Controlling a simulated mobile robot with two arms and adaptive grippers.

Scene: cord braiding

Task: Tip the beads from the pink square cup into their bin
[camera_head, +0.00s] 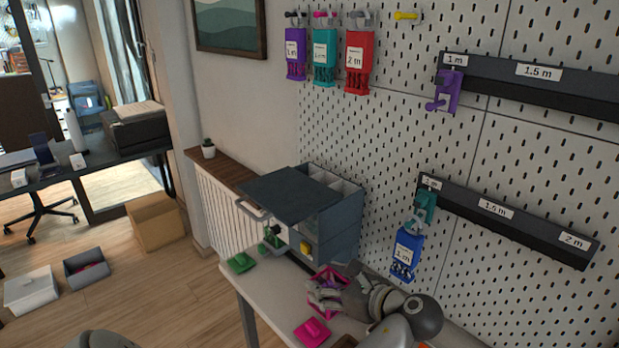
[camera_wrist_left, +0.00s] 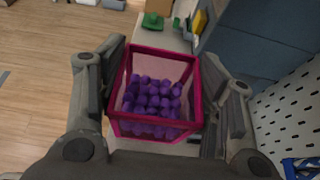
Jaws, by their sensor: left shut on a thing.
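The pink square cup (camera_head: 322,279) is in my left gripper (camera_head: 328,296), above the front part of the pale worktop. In the left wrist view the cup (camera_wrist_left: 112,100) is upright and open at the top, with see-through walls and a pink rim. Purple beads (camera_wrist_left: 152,98) lie inside it. My left gripper's fingers (camera_wrist_left: 160,95) close on two opposite sides of the cup. A dark blue-grey cabinet (camera_head: 338,236) stands at the back of the worktop, with open compartments (camera_head: 331,179) on top. I cannot tell which one is the beads' bin. My right gripper is not in view.
A green lid (camera_head: 240,263) and a pink lid (camera_head: 312,331) lie on the worktop (camera_head: 262,286). A flat dark panel (camera_head: 283,193) juts out at the cabinet's top left. The pegboard (camera_head: 400,145) rises behind.

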